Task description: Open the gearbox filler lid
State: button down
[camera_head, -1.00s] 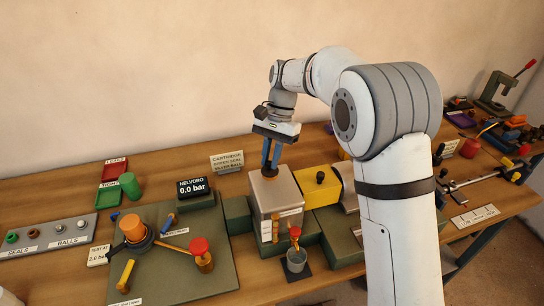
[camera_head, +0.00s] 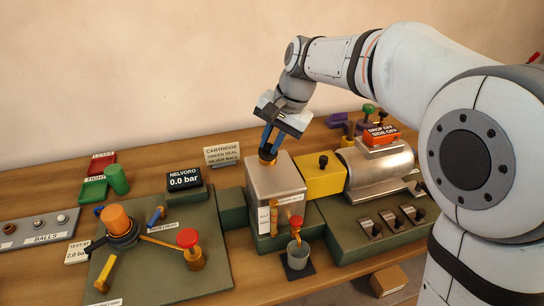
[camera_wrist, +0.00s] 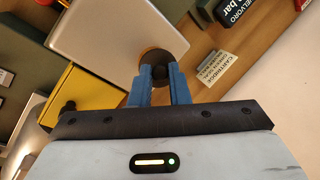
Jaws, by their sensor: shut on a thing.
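The gearbox is a silver-grey box (camera_head: 275,182) in the middle of the bench, with a yellow block joined to its right. A small round brass-coloured filler fitting (camera_head: 267,158) stands on its top near the back left. My gripper (camera_head: 267,148), with blue fingers, comes down on this fitting at a tilt and is shut on the lid's knob. In the wrist view the dark knob (camera_wrist: 166,76) sits between the fingertips, in front of a round brown-black disc (camera_wrist: 163,60) at the box's edge. I cannot tell whether the lid is raised.
A yellow block (camera_head: 320,177) and silver motor (camera_head: 378,165) adjoin the gearbox. A grey cup (camera_head: 300,258) stands below a red-topped tap in front. A cartridge sign (camera_head: 222,155) and a 0.0 bar display (camera_head: 185,180) stand behind and left.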

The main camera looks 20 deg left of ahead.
aim_at(267, 158)
jog(key=t+b, duration=0.1)
jog(key=b, duration=0.1)
jog(key=s+f+t+y+b, duration=0.1)
jog(key=b, duration=0.2)
jog(key=shift+d, duration=0.35)
jog(key=t+y+b, duration=0.1)
jog(key=b, duration=0.3)
jog(key=s+n+t+y+b, duration=0.1)
jog(key=b, duration=0.3)
jog(key=shift+s+d+f+t+b, duration=0.2)
jog(key=shift+d+t+b, duration=0.2)
jog(key=t+y+b, duration=0.1)
jog(key=b, duration=0.4)
jog(key=s+t+y+b, duration=0.1)
jog(key=b, duration=0.4)
jog(key=d+f+t+y+b, duration=0.1)
jog(key=b, duration=0.4)
jog(key=shift+s+f+n+t, duration=0.1)
jog(key=shift+s+n+t, duration=0.25)
jog(key=shift+n+t, duration=0.05)
jog(key=b, duration=0.3)
jog(key=shift+s+d+t+y+b, duration=0.1)
jog(key=shift+s+t+y+b, duration=0.05)
jog(key=shift+t+y+b, duration=0.25)
jog(key=shift+b, duration=0.8)
jog(key=shift+t+y, duration=0.3)
